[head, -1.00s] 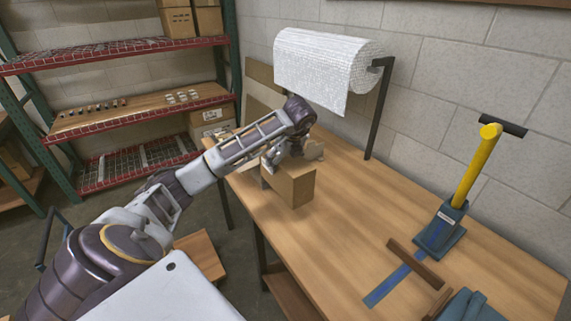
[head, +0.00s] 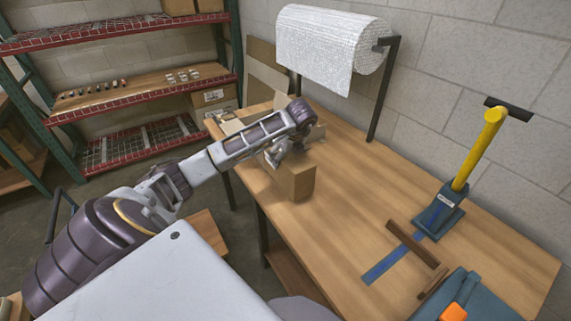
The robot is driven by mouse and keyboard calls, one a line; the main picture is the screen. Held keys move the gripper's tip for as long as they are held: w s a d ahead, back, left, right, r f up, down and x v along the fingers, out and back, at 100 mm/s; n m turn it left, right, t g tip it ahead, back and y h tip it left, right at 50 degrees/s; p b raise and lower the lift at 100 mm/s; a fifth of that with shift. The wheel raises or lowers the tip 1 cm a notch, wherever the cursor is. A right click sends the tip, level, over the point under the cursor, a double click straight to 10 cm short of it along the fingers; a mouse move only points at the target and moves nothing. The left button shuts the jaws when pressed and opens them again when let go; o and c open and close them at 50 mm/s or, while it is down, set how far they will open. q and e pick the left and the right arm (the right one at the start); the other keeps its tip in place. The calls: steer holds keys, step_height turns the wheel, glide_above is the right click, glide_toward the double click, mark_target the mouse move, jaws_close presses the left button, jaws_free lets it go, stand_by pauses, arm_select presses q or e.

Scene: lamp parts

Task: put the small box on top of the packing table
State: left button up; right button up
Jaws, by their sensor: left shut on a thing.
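The small cardboard box (head: 296,178) is at the far left part of the wooden packing table (head: 345,205). My left gripper (head: 277,155) is shut on the box near its upper left side, and my arm hides part of the box. The box looks upright; I cannot tell whether its base touches the table top. My right gripper is not in view.
A bubble wrap roll (head: 332,48) hangs on a dark stand at the back. A yellow-handled tool (head: 478,150) on a blue base stands at the right. Wooden strips (head: 412,243) and a blue item (head: 470,296) lie in front. The table's middle is clear.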

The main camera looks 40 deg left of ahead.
arm_select(q)
steer(key=shift+f, duration=1.8)
steer(key=shift+f, duration=0.1)
steer(key=o, duration=2)
